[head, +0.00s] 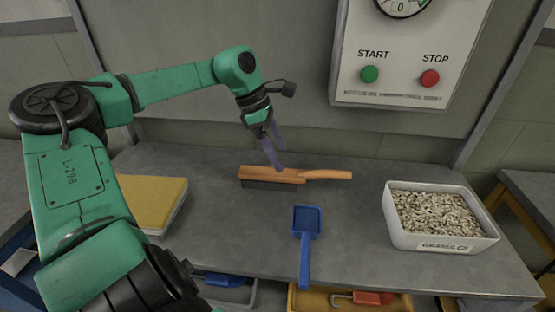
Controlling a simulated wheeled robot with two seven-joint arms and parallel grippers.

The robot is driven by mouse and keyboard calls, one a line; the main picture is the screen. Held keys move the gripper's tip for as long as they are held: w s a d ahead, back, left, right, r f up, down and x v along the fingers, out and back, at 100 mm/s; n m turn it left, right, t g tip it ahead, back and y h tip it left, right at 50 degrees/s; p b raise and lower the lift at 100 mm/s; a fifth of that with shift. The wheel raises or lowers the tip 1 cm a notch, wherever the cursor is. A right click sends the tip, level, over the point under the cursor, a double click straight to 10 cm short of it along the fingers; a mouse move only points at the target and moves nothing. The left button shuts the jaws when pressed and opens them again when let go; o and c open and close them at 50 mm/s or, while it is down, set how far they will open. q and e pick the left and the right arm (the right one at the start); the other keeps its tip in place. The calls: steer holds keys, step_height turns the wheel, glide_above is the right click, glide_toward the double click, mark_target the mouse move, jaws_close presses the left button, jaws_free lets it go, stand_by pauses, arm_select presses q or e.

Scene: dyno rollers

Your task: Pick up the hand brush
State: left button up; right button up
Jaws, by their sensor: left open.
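The hand brush (272,175) lies on the grey bench. It has an orange-brown wooden body, dark bristles facing down, and a handle that points right. My left gripper (277,161) is open, with its purple-grey fingers pointing down at the brush body. Nothing shows between the fingers. My right gripper is out of view.
A blue scoop (306,220) lies in front of the brush. A white tub (440,242) of granules stands at the right. A yellow-topped pad (150,203) lies at the left. A wall panel (410,60) with START and STOP buttons is behind. Bins sit below the bench's front edge.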

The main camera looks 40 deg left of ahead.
mark_target(291, 173)
arm_select(q)
steer(key=x, duration=0.8)
steer(key=shift+w+d+p, duration=0.15)
steer(key=shift+d+p, duration=0.05)
steer(key=shift+p, duration=0.15)
steer(key=shift+r, duration=0.1)
jaws_close()
